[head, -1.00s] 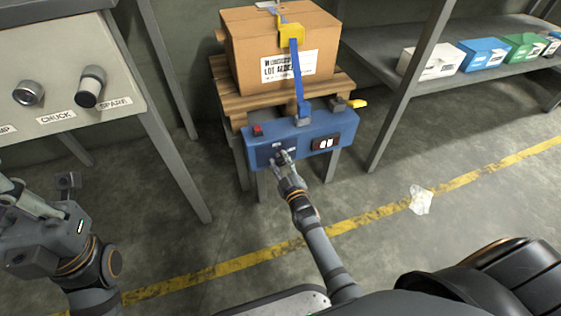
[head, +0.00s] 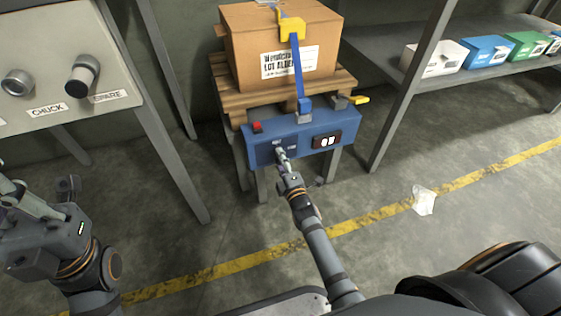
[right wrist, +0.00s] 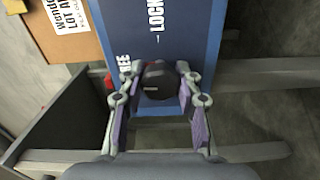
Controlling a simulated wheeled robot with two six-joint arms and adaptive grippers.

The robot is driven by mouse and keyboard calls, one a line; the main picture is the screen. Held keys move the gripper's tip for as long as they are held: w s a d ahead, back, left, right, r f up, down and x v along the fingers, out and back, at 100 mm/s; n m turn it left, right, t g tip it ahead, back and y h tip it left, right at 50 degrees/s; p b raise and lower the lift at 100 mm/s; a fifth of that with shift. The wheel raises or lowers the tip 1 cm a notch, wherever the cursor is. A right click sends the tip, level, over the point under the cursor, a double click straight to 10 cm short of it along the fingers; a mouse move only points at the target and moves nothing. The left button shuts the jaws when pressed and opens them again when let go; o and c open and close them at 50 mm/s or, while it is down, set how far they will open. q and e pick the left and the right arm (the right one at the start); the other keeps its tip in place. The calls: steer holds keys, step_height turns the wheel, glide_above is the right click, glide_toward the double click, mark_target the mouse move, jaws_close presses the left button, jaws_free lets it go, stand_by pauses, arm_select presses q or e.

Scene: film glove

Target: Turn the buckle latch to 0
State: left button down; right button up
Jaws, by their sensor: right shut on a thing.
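The buckle latch is a dark round knob (right wrist: 155,78) with a short light mark, on the blue panel box (head: 350,126). In the right wrist view the words FREE and LOCK are printed beside it. My right gripper (head: 281,152) is at the left part of the box front and hides most of the knob in the head view. In the right wrist view my right gripper (right wrist: 157,88) has one finger on each side of the knob, shut on it. My left gripper (head: 30,208) is at the lower left, away from the box; its fingers are unclear.
A strapped cardboard box (head: 282,45) sits on a pallet (head: 228,92) behind the blue box. A red button (head: 257,127) and a small display (head: 327,140) are on the blue box. A grey knob panel (head: 60,60) stands left; shelves with small boxes (head: 487,52) stand right.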

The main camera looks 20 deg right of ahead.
steer(key=shift+f+n, duration=0.1)
steer(key=shift+n, duration=0.5)
steer(key=o, duration=1.2)
steer(key=s, duration=1.2)
steer(key=shift+d, duration=0.2)
